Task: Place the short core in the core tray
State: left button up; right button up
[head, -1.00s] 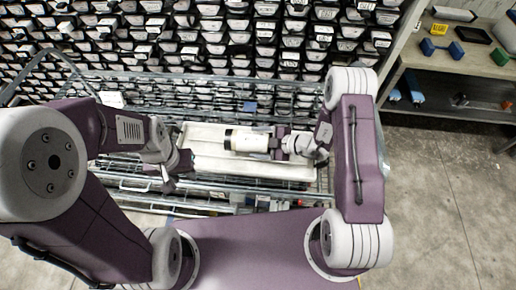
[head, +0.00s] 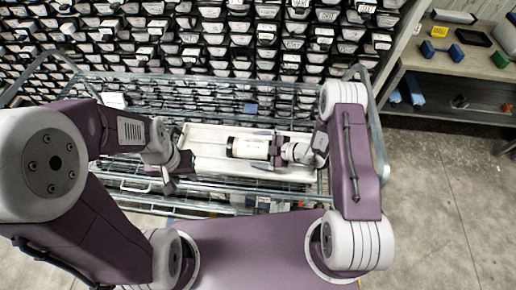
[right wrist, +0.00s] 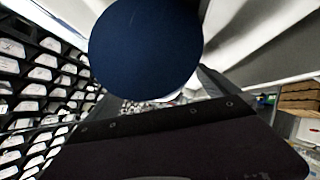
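The short core (head: 249,148) is a white cylinder with dark bands at its ends. In the head view it lies level, over the white core tray (head: 215,172). I cannot tell whether it touches the tray floor. My right gripper (head: 276,149) is shut around its right end. In the right wrist view the core's dark blue end face (right wrist: 146,45) sits close above a black finger plate, with white tray walls behind it at the upper right. My left gripper (head: 178,170) is at the tray's left end, apart from the core; its fingers are too small to read.
The tray rests on a grey wire cart (head: 140,200) with raised rails. A workbench (head: 470,60) with small coloured items stands at the right. The floor at right is clear.

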jog(key=v, duration=1.2)
jog(key=s+a+r+n+g+h, duration=0.1)
jog(key=s+r+n+g+h, duration=0.2)
jog(key=s+n, duration=0.8)
jog(key=s+a+r+n+g+h, duration=0.15)
jog(key=n+g, duration=0.35)
jog(key=n, duration=1.4)
jog(key=d+r+n+t+h, duration=0.1)
jog(key=d+r+n+h, duration=0.1)
jog(key=n, duration=0.9)
jog(key=d+r+n+t+h, duration=0.1)
jog(key=d+r+n+h, duration=0.2)
jog(key=n, duration=0.8)
jog(key=shift+w+d+n+t+b, duration=0.4)
jog(key=shift+d+b, duration=0.05)
jog(key=shift+d, duration=0.5)
jog(key=shift+r+h, duration=0.1)
jog(key=shift+h, duration=0.15)
